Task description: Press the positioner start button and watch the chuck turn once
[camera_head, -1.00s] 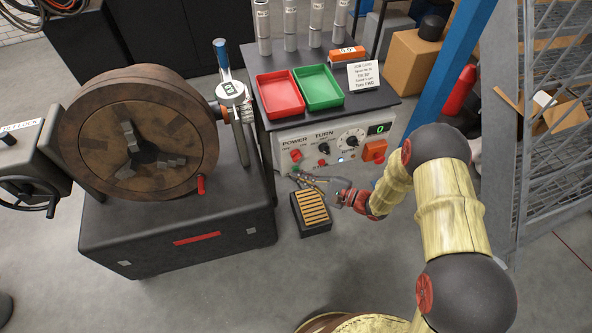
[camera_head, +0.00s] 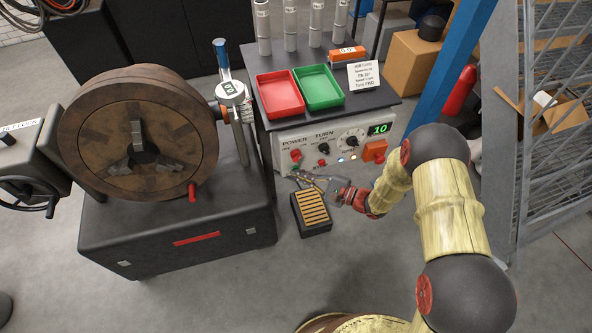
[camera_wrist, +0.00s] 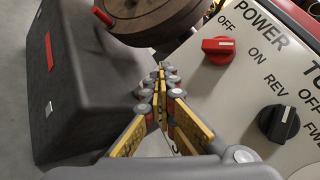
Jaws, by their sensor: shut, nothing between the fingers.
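The round brown chuck (camera_head: 95,150) with its grey jaws stands on a dark positioner base (camera_head: 180,235); its rim also shows at the top of the wrist view (camera_wrist: 160,18). A red handle (camera_head: 192,191) sits at its lower rim. The grey control panel (camera_head: 285,142) has a red POWER knob (camera_wrist: 218,46), a black TURN knob (camera_wrist: 279,122), a dial (camera_head: 351,139) and a green display (camera_head: 380,128) reading 10. Small lit lamps (camera_head: 341,159) show below the dial. I cannot tell which control is the start button. My gripper (camera_wrist: 160,70) is shut and empty, low before the panel's left part; contact is unclear.
Red (camera_head: 280,93) and green (camera_head: 318,88) trays and a job card (camera_head: 364,76) sit on the cabinet top. A blue post (camera_head: 440,75) and mesh fence (camera_head: 550,110) stand right.

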